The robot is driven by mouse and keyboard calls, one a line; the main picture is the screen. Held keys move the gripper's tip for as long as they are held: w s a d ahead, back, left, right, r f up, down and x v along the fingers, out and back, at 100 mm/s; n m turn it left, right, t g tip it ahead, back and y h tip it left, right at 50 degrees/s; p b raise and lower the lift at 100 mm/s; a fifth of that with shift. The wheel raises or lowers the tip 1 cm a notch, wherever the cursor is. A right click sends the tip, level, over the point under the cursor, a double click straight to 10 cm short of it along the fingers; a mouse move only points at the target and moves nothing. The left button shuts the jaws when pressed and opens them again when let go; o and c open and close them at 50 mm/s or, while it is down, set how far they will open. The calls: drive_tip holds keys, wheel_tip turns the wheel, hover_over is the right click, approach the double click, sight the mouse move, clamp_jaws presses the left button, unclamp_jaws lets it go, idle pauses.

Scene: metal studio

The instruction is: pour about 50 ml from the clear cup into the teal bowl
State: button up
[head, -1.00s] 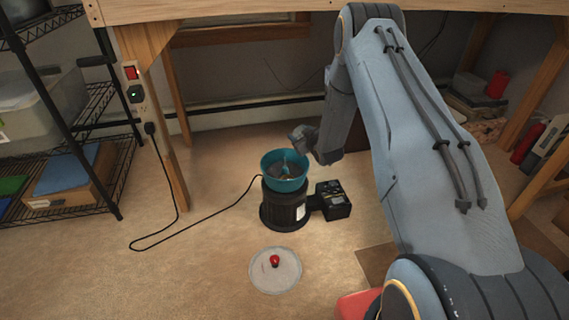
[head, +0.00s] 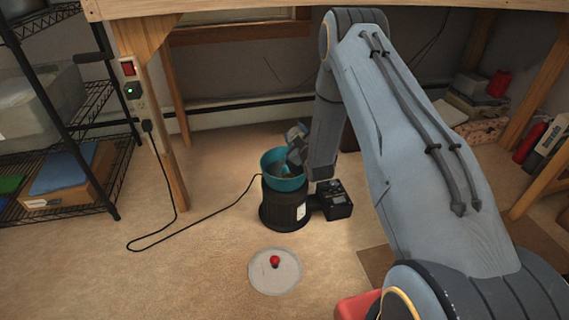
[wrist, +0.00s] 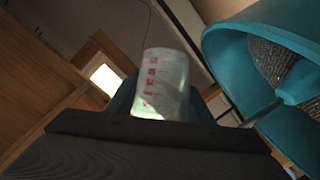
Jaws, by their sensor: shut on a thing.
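The teal bowl (head: 270,166) sits on top of a dark round stand in the head view, with dark, rough contents partly showing. It fills the right side of the wrist view (wrist: 225,50), where it looks strongly slanted. My gripper (head: 293,152) is over the bowl's right rim in the head view. In the wrist view my gripper (wrist: 160,108) is shut on the clear cup (wrist: 164,78), a whitish see-through cup with red markings. The cup is to the left of the bowl there. The liquid level and any stream cannot be made out. The cup is not clear in the head view.
The dark stand (head: 281,212) has a control box (head: 333,203) at its right and a cord running left. A round pale disc with a red knob (head: 275,262) lies on the floor in front. A wire shelf (head: 75,140) stands left; the floor between is mostly clear.

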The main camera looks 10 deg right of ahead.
drive_tip(key=shift+s+a+f+n+t+b, duration=0.1)
drive_tip(key=shift+f+n+t+b, duration=0.25)
drive_tip(key=shift+n+t+b, duration=0.7)
drive_tip(key=shift+r+g+b, duration=0.15)
drive_tip(key=shift+g+b, duration=0.2)
drive_tip(key=shift+b, duration=0.05)
drive_tip(key=shift+s+a+r+n+b, duration=0.1)
drive_tip(key=shift+r+n+b, duration=0.15)
drive_tip(key=shift+b, duration=0.1)
drive_tip(key=shift+t, duration=0.4)
drive_tip(key=shift+r+n+t+b, duration=0.55)
drive_tip(key=shift+r+n, duration=0.35)
drive_tip(key=shift+r, duration=0.3)
drive_tip(key=shift+a+r+n, duration=0.15)
drive_tip(key=shift+a+n, duration=0.1)
drive_tip(key=shift+n, duration=0.05)
idle(0.4)
drive_tip(key=shift+d, duration=0.1)
